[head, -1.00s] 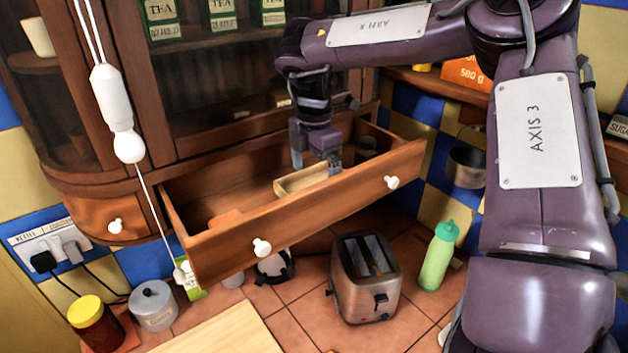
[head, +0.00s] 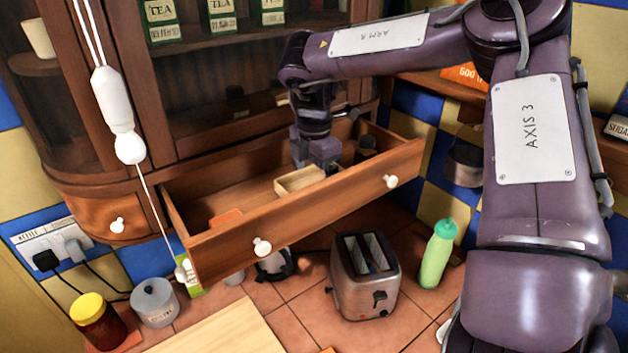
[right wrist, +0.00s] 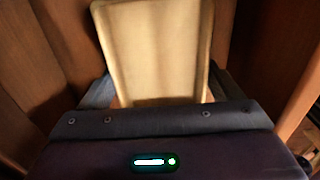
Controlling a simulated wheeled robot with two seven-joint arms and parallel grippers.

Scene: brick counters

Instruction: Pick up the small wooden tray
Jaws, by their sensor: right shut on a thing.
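The small wooden tray (head: 299,181) is pale, shallow and rectangular, and sits inside the open drawer (head: 330,217). My right gripper (head: 320,168) reaches down into the drawer and is shut on the tray's right end, hiding that end in the head view. In the right wrist view the tray (right wrist: 153,48) extends away from the gripper (right wrist: 156,95), with a finger at each side of its near end. I cannot tell whether the tray touches the drawer floor. My left gripper is not in view.
An orange item (head: 226,217) and a dark cylinder (head: 366,145) share the drawer. Below are a toaster (head: 366,276), a green bottle (head: 437,256) and jars. The glass-fronted cabinet (head: 225,70) stands behind, and a white pull cord (head: 118,110) hangs at left.

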